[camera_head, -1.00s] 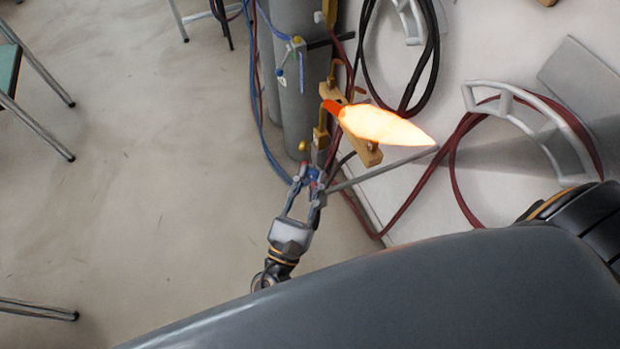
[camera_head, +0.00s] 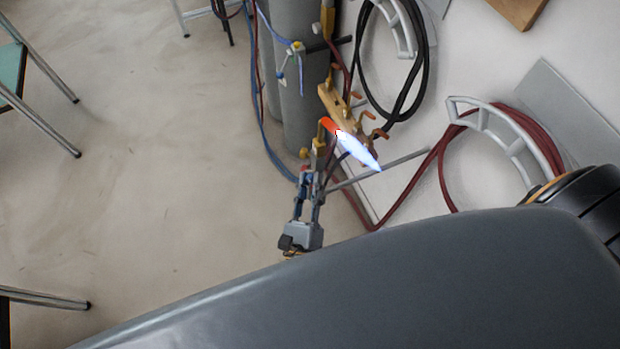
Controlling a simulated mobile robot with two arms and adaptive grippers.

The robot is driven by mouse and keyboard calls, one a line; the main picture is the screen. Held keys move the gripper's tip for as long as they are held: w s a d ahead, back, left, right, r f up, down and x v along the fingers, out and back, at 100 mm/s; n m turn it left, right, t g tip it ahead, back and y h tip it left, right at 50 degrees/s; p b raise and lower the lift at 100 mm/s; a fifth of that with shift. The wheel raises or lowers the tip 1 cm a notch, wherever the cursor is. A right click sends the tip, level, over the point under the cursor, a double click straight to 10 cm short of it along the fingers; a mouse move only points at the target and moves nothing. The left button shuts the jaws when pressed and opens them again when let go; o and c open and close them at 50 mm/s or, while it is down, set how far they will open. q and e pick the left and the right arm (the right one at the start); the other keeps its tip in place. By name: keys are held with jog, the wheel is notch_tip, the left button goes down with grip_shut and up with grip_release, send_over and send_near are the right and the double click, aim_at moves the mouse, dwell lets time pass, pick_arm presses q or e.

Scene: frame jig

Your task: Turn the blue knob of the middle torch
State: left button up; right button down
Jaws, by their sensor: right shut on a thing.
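A torch with a brass body (camera_head: 319,148) stands upright in front of the grey cylinders. Its glowing orange tip (camera_head: 329,124) gives off a slim blue-white flame (camera_head: 358,150) pointing to the lower right. My right gripper (camera_head: 307,178) is at the torch's lower end, its fingers reaching up on both sides of the knobs. It is shut on the blue knob, of which only a small bluish patch shows between the fingers. A bit of red shows just above it. My left gripper is not in view.
Tall grey gas cylinders (camera_head: 298,95) stand behind the torch. Another torch with a bluish valve (camera_head: 296,48) is at upper left. Open floor (camera_head: 160,170) is at left.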

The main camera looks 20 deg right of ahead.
jog(key=shift+n, duration=0.3)
jog(key=c, duration=1.1)
grip_release()
jog(key=shift+c, duration=0.2)
jog(key=v, duration=1.2)
jog(key=shift+s+d+y, duration=0.1)
jog(key=shift+d+y, duration=0.05)
jog(key=shift+y, duration=0.15)
